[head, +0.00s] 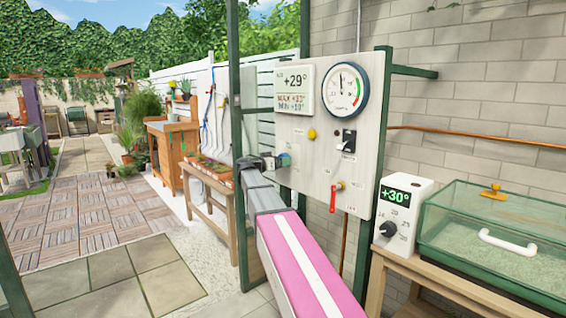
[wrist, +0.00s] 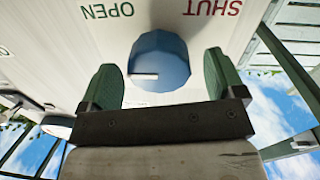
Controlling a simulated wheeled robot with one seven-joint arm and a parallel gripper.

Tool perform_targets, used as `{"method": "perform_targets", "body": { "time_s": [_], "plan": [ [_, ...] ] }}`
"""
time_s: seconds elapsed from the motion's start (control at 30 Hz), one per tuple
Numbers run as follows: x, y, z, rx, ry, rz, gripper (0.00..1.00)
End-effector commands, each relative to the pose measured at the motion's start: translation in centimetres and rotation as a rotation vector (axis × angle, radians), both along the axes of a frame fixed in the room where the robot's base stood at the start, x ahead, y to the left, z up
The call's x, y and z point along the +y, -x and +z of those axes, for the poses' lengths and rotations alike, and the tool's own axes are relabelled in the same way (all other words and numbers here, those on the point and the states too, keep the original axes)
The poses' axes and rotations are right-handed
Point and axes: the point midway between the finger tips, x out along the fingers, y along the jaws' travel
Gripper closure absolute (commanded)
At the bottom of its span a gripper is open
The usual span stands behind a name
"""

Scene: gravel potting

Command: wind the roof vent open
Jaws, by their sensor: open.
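A blue round knob (wrist: 160,55) with a white pointer mark sits on the pale control panel. The words OPEN and SHUT stand upside down beside it in the wrist view, and the mark lies toward the left of that view. My gripper (wrist: 162,72) is open, with one green finger on each side of the knob and visible gaps between. In the head view my gripper (head: 272,161) is at the panel's left part, and the blue knob (head: 285,160) shows just beyond it. The roof vent itself cannot be made out.
The panel (head: 315,165) also carries a +29° display (head: 293,88), a round dial (head: 344,90), a black switch (head: 348,140), a yellow button (head: 311,134) and a red lever (head: 334,198). A thermostat box (head: 404,210) and glass case (head: 500,235) stand at the right.

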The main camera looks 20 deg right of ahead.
Motion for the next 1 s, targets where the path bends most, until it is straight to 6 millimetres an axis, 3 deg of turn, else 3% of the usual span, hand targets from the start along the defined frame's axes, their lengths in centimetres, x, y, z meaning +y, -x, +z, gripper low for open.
{"method": "perform_targets", "body": {
  "time_s": [0.2,0.43,0.63,1.0],
  "plan": [
    [4.0,1.6,0.0,0.0,0.0,0.001,0.12],
    [7.3,2.7,0.0,-0.001,-0.001,0.0,0.12],
    [8.3,3.1,0.0,-0.001,-0.001,-0.002,0.12],
    [8.3,3.3,-0.5,0.014,-0.009,-0.001,0.12]
  ]
}}
